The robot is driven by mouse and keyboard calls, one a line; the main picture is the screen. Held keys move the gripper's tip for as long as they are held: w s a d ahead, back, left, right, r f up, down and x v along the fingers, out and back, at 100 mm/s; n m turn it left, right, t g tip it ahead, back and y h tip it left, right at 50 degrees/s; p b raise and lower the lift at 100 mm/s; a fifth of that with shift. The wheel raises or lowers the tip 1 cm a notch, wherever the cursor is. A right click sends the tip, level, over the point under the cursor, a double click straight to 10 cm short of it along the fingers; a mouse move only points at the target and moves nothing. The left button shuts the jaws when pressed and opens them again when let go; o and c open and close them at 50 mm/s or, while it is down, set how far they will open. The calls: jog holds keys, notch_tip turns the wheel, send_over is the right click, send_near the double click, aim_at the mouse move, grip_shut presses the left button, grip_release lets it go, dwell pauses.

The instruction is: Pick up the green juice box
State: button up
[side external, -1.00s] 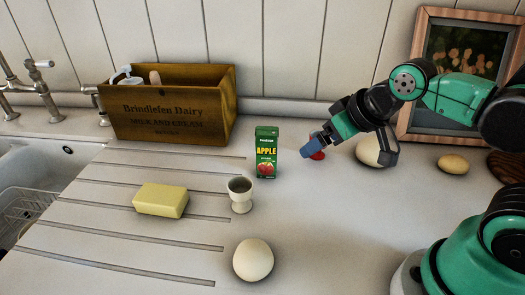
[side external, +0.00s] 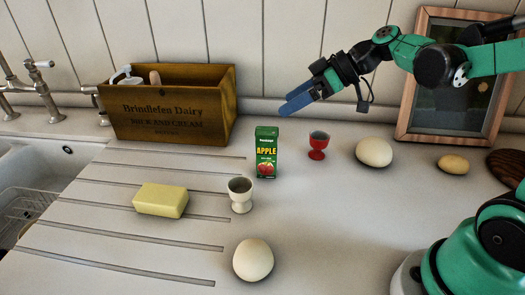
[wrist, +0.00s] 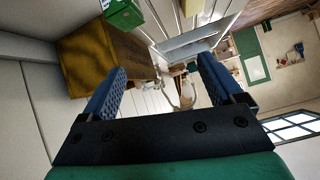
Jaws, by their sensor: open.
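The green juice box (side external: 266,152), with an apple label, stands upright on the counter in the side view. In the wrist view a green box (wrist: 122,13) shows at the top edge, partly cut off. My gripper (side external: 283,108) is up above the counter, a little higher than the juice box and to its right. Its blue fingers point left and are apart, with nothing between them; in the wrist view the fingers (wrist: 165,90) are also spread and empty.
A white egg cup (side external: 241,195) stands just front-left of the box, a red one (side external: 318,146) to its right. A wooden crate (side external: 172,112) is behind left. Yellow soap (side external: 160,200), a pale egg (side external: 253,260), another egg (side external: 374,152) and a picture frame (side external: 408,118) are around.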

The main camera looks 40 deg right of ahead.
jog(key=w+d+n+t+y, duration=0.2)
jog(key=d+n+y, duration=0.1)
send_near(267, 136)
jog(key=w+a+f, duration=0.2)
jog(key=w+f, duration=0.1)
jog(key=w, duration=0.1)
jog(key=shift+x, duration=2.8)
jog(key=shift+w, duration=0.1)
grip_shut()
